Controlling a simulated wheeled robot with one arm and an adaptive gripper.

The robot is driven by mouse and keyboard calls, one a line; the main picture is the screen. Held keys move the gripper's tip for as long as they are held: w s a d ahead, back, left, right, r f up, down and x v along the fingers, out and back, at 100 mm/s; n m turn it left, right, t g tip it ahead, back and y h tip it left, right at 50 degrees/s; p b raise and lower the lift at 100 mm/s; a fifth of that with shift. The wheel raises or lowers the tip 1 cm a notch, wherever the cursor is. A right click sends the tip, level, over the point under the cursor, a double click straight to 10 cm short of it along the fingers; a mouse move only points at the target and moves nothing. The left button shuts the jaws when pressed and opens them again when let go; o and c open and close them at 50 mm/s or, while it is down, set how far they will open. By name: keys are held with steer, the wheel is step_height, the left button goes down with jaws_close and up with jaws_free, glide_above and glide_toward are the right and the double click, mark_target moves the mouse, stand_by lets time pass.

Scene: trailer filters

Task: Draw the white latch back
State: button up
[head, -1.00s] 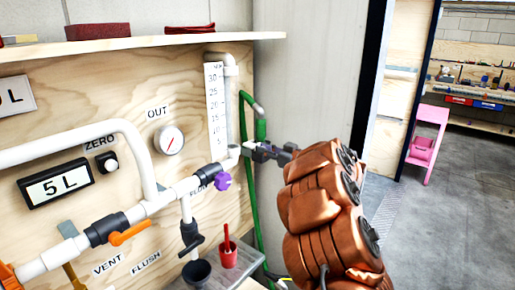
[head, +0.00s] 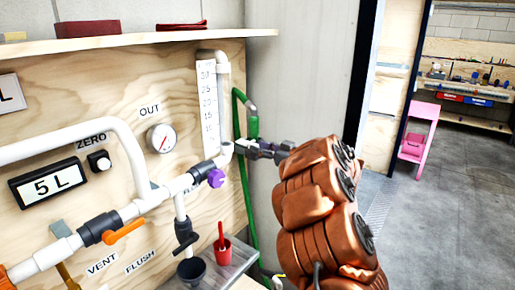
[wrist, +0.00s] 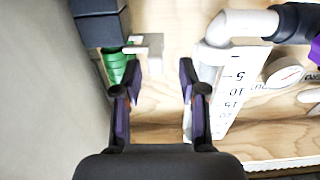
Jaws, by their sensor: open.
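A small white L-shaped piece (wrist: 150,48), which looks like the latch, shows in the wrist view beside a green ribbed fitting (wrist: 116,66). It lies at the tip of my gripper's left finger; I cannot tell whether they touch. My gripper (wrist: 160,78) is open, its two dark purple-padded fingers apart with bare plywood showing between them. In the head view my gripper (head: 258,150) is small and dark, close to the white pipe elbow and the green hose (head: 243,185). I cannot make out the latch clearly there.
A white scale strip (head: 207,108) and a gauge (head: 161,138) are on the plywood panel. A purple knob (head: 216,178) and orange handle (head: 124,231) stick out from the pipework. A red cup (head: 221,249) stands below. A grey wall (head: 300,80) is close behind my gripper.

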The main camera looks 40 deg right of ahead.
steer(key=v, duration=1)
steer(key=shift+s, duration=0.15)
steer(key=w+d+r+m+g+h, duration=0.4)
steer(key=r+h, duration=0.4)
steer(key=h, duration=0.5)
steer(key=s+a+f+m+g+y, duration=0.1)
steer(key=s+a+f+g, duration=0.2)
steer(key=s+a+f, duration=0.35)
steer(key=s+a+f+m+g+y, duration=0.1)
steer(key=s+a+f+g, duration=0.25)
steer(key=a, duration=0.55)
steer(key=s+a+f+m+g+y, duration=0.1)
steer(key=s+a+f+g, duration=0.25)
steer(key=s+a, duration=0.3)
steer(key=s+a+f+n+g+y, duration=0.2)
steer(key=s+a+f, duration=0.1)
steer(key=s+a, duration=0.6)
steer(key=s+a+f+n+g+y, duration=0.2)
steer(key=s+a+f+g+y, duration=0.1)
steer(key=s+a, duration=0.6)
steer(key=shift+s+a+p, duration=0.15)
steer(key=shift+a+p, duration=0.3)
steer(key=shift+a, duration=0.4)
